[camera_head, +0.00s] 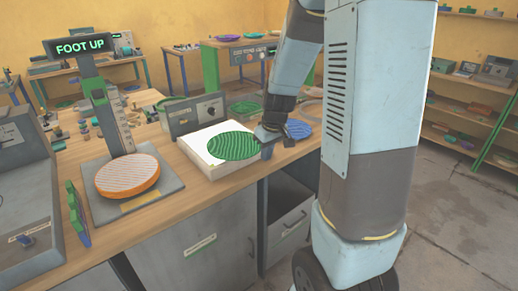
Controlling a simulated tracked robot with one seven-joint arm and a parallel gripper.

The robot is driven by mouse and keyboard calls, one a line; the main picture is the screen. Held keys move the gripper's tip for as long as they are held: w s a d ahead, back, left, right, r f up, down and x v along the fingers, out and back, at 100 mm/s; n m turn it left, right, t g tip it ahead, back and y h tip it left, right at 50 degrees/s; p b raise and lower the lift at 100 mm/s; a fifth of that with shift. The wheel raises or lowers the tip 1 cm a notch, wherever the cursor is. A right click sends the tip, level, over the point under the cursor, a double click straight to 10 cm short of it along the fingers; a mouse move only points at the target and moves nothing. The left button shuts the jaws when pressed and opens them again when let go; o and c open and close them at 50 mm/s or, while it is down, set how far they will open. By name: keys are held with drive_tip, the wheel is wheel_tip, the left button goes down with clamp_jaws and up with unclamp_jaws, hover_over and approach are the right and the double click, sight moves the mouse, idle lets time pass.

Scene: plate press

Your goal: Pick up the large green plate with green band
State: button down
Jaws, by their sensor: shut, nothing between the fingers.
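A large round green plate (234,146) with a fine wavy pattern lies on a white block (207,170) on the wooden bench. The block is partly covered by the plate. My gripper (266,152) is at the plate's right edge, pointing down, and looks shut with nothing in it. I cannot tell whether it touches the plate. A separate band on the plate's rim is too small to make out.
An orange round plate (127,175) sits on a grey gauge stand at the left, below a "FOOT UP" sign (80,44). A blue plate (298,129) lies behind my gripper to the right. A grey box with a dial (196,114) stands behind the white block.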

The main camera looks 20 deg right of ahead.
drive_tip(key=s+d, duration=0.2)
drive_tip(key=s, duration=0.5)
drive_tip(key=c, duration=1.8)
unclamp_jaws()
drive_tip(key=shift+d, duration=0.1)
drive_tip(key=shift+c, duration=0.2)
